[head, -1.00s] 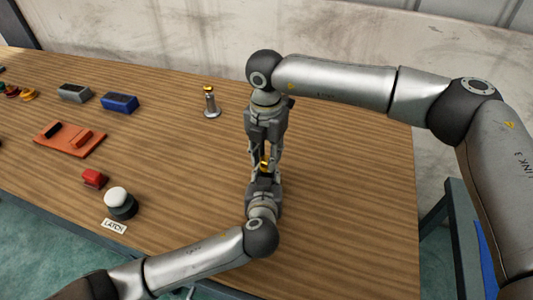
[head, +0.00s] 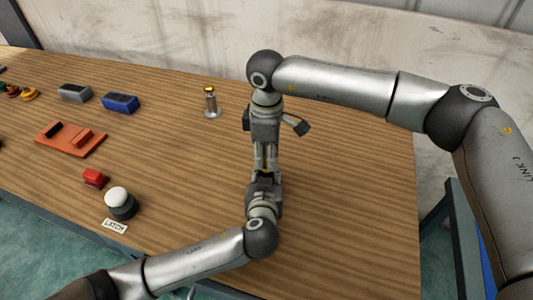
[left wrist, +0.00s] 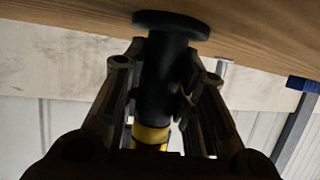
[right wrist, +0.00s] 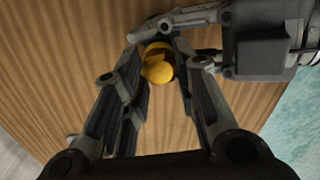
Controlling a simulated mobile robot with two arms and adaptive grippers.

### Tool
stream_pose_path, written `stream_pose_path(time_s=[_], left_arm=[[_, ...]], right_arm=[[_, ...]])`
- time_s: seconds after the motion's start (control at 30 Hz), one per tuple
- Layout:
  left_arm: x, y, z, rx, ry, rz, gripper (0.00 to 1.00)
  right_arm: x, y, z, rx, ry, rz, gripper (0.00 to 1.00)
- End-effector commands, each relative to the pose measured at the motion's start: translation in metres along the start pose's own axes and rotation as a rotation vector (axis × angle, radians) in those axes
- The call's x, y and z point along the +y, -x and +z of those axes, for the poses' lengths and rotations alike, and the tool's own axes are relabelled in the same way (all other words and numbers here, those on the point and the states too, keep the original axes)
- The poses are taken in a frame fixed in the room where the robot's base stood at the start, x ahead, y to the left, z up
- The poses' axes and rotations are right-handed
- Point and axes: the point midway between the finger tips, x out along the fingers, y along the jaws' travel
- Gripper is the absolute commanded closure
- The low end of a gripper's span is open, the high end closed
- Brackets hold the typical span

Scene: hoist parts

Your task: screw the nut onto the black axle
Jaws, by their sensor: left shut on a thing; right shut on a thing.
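The black axle (left wrist: 165,75) stands between the fingers of my left gripper (head: 264,182), which is shut on it; its wide flange is near the table in the left wrist view. The yellow nut (right wrist: 158,64) shows at the fingertips of my right gripper (head: 265,168), which is shut on it from above. Yellow also shows at the axle's end in the left wrist view (left wrist: 151,136). The grippers meet tip to tip, hiding nut and axle in the head view. How far the nut sits on the thread cannot be told.
A silver post with a gold top (head: 211,102) stands to the left of my right gripper. A blue block (head: 120,103), a grey block (head: 74,93), an orange tray (head: 62,147), a red block (head: 95,179) and a white-topped button (head: 118,203) lie further left. The table's right side is clear.

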Motion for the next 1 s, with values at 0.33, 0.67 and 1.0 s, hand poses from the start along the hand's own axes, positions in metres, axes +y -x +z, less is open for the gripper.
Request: stream_pose_path(time_s=[0.33, 0.67, 1.0], left_arm=[[0.001, 0.001, 0.001, -0.001, 0.0, 0.002, 1.0], [0.001, 0.001, 0.001, -0.001, 0.0, 0.002, 1.0], [0.001, 0.0, 0.001, -0.002, 0.0, 0.001, 1.0]], right_arm=[[0.002, 0.001, 0.0, 0.002, 0.0, 0.005, 0.55], [0.001, 0.001, 0.0, 0.0, 0.003, 0.002, 0.51], [0.001, 0.036, 0.0, 0.002, 0.003, 0.004, 0.51]])
